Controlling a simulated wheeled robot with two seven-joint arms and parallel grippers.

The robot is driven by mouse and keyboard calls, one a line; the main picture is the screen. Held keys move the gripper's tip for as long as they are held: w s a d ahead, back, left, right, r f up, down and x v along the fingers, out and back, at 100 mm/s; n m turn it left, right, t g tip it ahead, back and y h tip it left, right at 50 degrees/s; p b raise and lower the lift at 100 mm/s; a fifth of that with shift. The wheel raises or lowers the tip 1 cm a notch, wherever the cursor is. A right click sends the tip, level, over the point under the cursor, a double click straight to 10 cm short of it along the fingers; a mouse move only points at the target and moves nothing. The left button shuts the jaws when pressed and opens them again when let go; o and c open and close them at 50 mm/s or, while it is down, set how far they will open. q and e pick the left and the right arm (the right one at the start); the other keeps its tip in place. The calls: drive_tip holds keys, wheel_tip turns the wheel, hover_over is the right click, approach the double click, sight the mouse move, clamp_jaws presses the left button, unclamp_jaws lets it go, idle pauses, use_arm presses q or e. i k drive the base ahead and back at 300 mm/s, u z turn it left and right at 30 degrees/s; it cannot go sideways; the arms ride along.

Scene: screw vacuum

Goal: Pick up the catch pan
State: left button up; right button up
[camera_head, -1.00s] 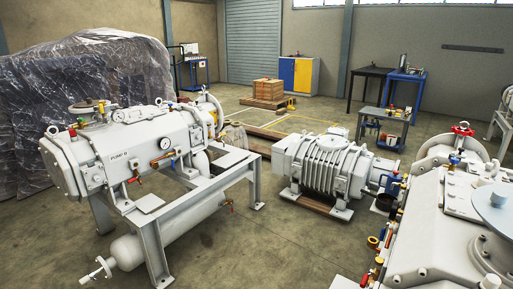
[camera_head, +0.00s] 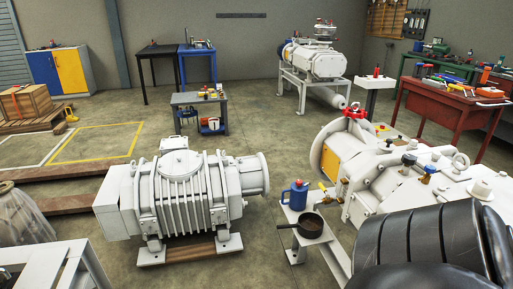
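A small dark round pan, which looks like the catch pan (camera_head: 311,224), sits on a small light-grey stand (camera_head: 296,214) right of the middle of the head view. Its inside looks dark brown, and a short handle seems to stick out to the left. A blue jug (camera_head: 295,195) stands just behind it on the same stand. Neither of my grippers is in view, and nothing is touching the pan.
A finned white pump (camera_head: 185,190) stands left of the stand. A larger white machine (camera_head: 390,165) with a red handwheel stands right of it. A large black ribbed shape I cannot identify covers the bottom right. Open floor (camera_head: 262,135) lies behind the finned pump.

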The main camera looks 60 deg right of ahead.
sight(309, 226)
drive_tip(key=z, duration=0.95)
drive_tip(key=i, duration=2.85)
drive_tip(key=z, duration=2.35)
